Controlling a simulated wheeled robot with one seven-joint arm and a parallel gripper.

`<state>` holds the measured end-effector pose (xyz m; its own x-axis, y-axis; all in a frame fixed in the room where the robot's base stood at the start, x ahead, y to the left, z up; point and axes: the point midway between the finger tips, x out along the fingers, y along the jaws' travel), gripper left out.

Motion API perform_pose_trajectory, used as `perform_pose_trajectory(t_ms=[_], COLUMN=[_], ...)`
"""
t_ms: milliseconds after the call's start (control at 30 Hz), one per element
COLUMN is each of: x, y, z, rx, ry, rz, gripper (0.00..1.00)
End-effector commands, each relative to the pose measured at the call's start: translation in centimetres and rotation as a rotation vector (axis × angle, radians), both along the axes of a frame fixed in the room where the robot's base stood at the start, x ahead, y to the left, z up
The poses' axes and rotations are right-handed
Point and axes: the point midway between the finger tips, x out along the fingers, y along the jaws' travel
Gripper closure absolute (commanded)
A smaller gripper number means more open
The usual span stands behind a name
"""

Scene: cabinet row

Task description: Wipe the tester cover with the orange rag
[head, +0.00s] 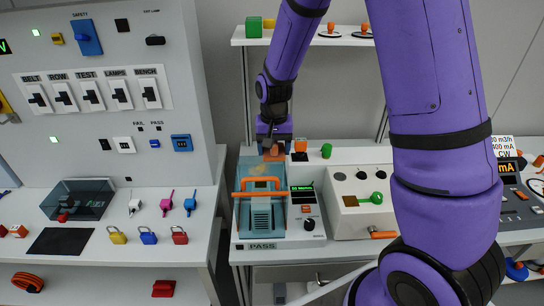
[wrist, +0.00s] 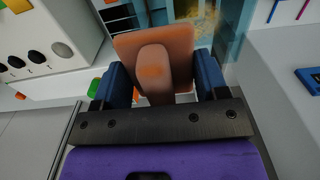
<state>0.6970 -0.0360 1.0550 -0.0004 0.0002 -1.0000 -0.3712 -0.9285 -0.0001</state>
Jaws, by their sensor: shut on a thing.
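The orange rag (wrist: 154,60), a flat pad with a raised grip, is held between the blue fingers of my gripper (wrist: 158,84). In the head view the rag (head: 272,154) shows just below my gripper (head: 273,144), at the back edge of the tester cover. The tester cover (head: 259,168) is a clear bluish lid with an orange handle bar, and it looks shut over the tester. A brownish smudge shows on it, also in the wrist view, where the cover (wrist: 229,20) lies beyond the rag. I cannot tell whether the rag touches the cover.
Right of the tester stands a white box with a green knob (head: 376,198). An orange block (head: 301,146) and a green piece (head: 326,151) are close behind. A shelf (head: 340,41) hangs above. A switch panel (head: 100,130) with a counter holding padlocks stands left.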

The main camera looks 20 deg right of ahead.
Motion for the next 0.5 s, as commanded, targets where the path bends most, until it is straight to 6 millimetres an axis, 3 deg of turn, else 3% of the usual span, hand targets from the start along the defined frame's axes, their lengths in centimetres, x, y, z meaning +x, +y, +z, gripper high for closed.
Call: perform_pose_trajectory(t_ms=[200,500], x=[0.3,0.3], y=[-0.5,-0.6], z=[1.7,2.0], rx=[-0.001,0.0], ry=[-0.002,-0.001], rz=[0.0,0.0], gripper=[0.55,0.55])
